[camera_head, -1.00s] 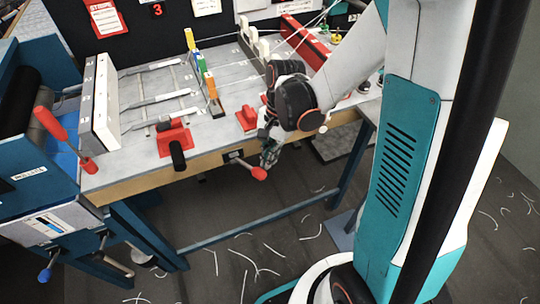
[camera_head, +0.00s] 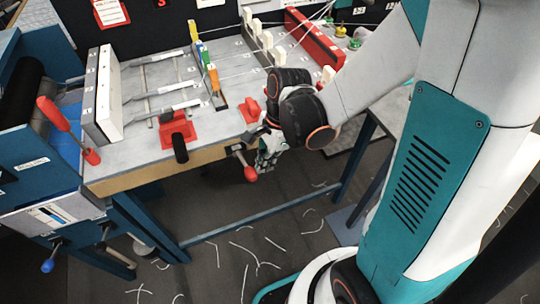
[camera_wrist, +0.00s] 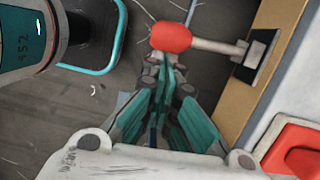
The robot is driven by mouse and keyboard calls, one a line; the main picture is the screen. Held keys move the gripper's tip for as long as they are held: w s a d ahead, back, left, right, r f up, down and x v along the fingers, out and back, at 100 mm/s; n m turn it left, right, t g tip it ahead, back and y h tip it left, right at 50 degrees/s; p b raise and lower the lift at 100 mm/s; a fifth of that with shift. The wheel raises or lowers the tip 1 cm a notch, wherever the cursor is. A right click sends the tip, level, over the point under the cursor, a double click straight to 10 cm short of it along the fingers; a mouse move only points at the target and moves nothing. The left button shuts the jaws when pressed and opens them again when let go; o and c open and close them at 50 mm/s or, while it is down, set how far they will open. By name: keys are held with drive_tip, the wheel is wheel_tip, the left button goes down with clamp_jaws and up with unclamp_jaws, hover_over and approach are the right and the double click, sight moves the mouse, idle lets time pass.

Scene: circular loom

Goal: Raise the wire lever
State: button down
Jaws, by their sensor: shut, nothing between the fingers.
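A lever with a red knob (camera_head: 250,173) sticks out from a dark plate on the table's front edge; no readable label shows which lever it is. In the wrist view the red knob (camera_wrist: 171,37) is just beyond my fingertips, with its pale shaft (camera_wrist: 215,46) running right to the dark plate (camera_wrist: 258,57). My gripper (camera_wrist: 163,72) is shut and empty, its green fingers pointing at the knob. In the head view my gripper (camera_head: 267,160) is just right of the knob, partly hidden by my wrist. I cannot tell whether the fingers touch it.
A black-gripped lever on a red base (camera_head: 179,130) stands on the table (camera_head: 130,165), left of the knob. A long red-handled lever (camera_head: 55,118) is at the far left. Comb-like blocks and wires lie behind. Open floor with wire scraps (camera_head: 240,245) is below.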

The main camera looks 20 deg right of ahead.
sight(248, 178)
drive_tip(key=a+m, duration=0.1)
drive_tip(key=s+a+m, duration=0.1)
drive_tip(key=a+m, duration=0.1)
drive_tip(key=a+m+t, duration=0.1)
drive_tip(key=a+m, duration=0.1)
drive_tip(key=shift+s, duration=0.35)
drive_tip(key=shift+a+m, duration=0.3)
drive_tip(key=shift+a, duration=0.45)
drive_tip(key=shift+r, duration=0.1)
